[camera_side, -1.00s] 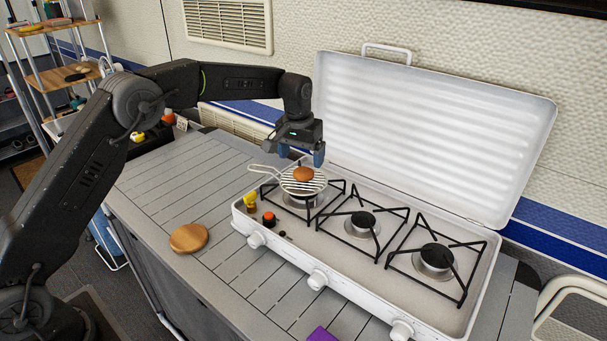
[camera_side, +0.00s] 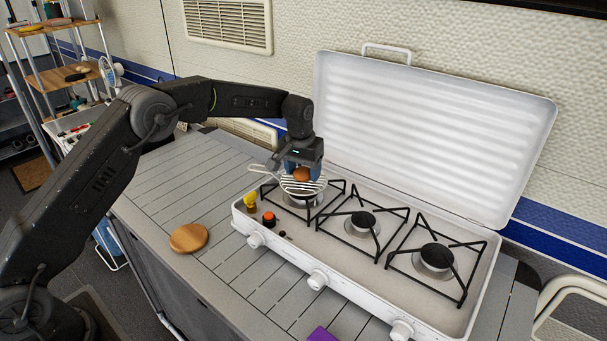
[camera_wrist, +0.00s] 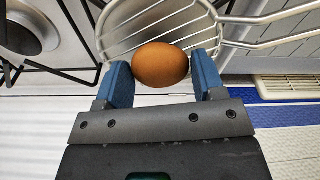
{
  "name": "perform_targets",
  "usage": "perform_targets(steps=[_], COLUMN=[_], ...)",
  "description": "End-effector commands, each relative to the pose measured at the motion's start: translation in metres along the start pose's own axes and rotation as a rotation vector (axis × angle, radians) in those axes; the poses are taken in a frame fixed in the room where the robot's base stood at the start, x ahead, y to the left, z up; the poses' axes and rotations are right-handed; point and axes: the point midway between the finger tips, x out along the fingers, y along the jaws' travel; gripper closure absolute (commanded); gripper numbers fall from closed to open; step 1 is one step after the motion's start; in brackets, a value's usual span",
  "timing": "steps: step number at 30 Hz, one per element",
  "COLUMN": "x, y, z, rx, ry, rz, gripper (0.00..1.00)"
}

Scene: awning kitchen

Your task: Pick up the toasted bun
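The toasted bun (camera_side: 302,174) is a small, smooth, brown, egg-shaped piece on a round wire rack with a handle (camera_side: 316,187). The rack sits over the left burner of the stove. My gripper (camera_side: 303,171) points down at the bun, with one blue finger on each side of it. In the wrist view the bun (camera_wrist: 161,65) fills nearly all the space between the fingertips. Whether both fingers press on it is not clear. The bun appears to be still at the rack (camera_wrist: 112,24), with no clear gap beneath it.
The white stove (camera_side: 337,253) has two bare burners to the right and a raised lid (camera_side: 430,130) behind. A yellow knob-like item (camera_side: 250,200) and an orange one (camera_side: 269,218) stand at its left front. A round wooden board (camera_side: 188,238) lies on the slatted counter, which is otherwise largely clear at left.

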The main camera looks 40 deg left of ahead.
Motion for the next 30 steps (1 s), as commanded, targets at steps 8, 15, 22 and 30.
perform_targets(steps=[8,15,22,30], x=[0.0,-0.001,-0.016,-0.056], y=[0.0,0.0,0.0,-0.022], z=[0.0,0.0,-0.003,-0.001], rx=[0.0,0.0,0.0,-0.005], ry=[0.0,0.001,0.004,0.003], rz=[0.0,0.0,0.001,0.0], gripper=[0.64,0.65,0.65,0.65])
